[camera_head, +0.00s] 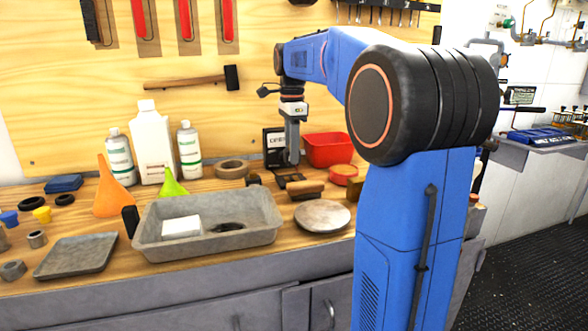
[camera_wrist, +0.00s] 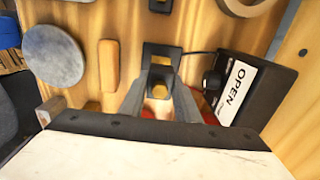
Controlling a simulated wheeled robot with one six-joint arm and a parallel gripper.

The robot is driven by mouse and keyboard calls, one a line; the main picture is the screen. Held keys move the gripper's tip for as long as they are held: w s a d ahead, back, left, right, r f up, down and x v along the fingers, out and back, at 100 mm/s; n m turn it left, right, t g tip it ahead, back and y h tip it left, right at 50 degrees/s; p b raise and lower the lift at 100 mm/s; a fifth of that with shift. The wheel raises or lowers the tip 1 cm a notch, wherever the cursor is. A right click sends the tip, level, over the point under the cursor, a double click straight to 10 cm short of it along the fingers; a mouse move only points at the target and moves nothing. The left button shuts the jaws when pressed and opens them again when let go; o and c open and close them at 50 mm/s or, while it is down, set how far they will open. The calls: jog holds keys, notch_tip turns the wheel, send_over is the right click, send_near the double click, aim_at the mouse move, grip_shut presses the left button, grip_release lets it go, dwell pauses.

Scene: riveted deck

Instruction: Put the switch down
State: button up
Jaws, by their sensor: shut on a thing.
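The switch (camera_wrist: 161,50) appears to be the small dark frame-like piece between my fingertips, with a thin dark lead running right. My gripper (camera_wrist: 160,88) is shut on it, one grey finger on each side. In the head view my gripper (camera_head: 292,160) points straight down at the back of the wooden bench (camera_head: 250,178). Dark pieces show below it there, partly covered by the fingers. I cannot tell whether the switch touches the bench.
A black box with an OPEN label (camera_wrist: 240,88) stands close right of my fingers. A wooden block (camera_wrist: 109,66) and a round grey disc (camera_wrist: 54,56) lie left. In the head view a red bin (camera_head: 330,149) is right of my gripper and a grey tray (camera_head: 208,228) is front left.

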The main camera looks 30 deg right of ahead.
aim_at(292, 179)
jog(key=shift+f, duration=2.55)
jog(key=shift+f, duration=0.2)
jog(key=o, duration=1.1)
notch_tip(292, 179, up, 12)
jog(key=shift+r, duration=0.2)
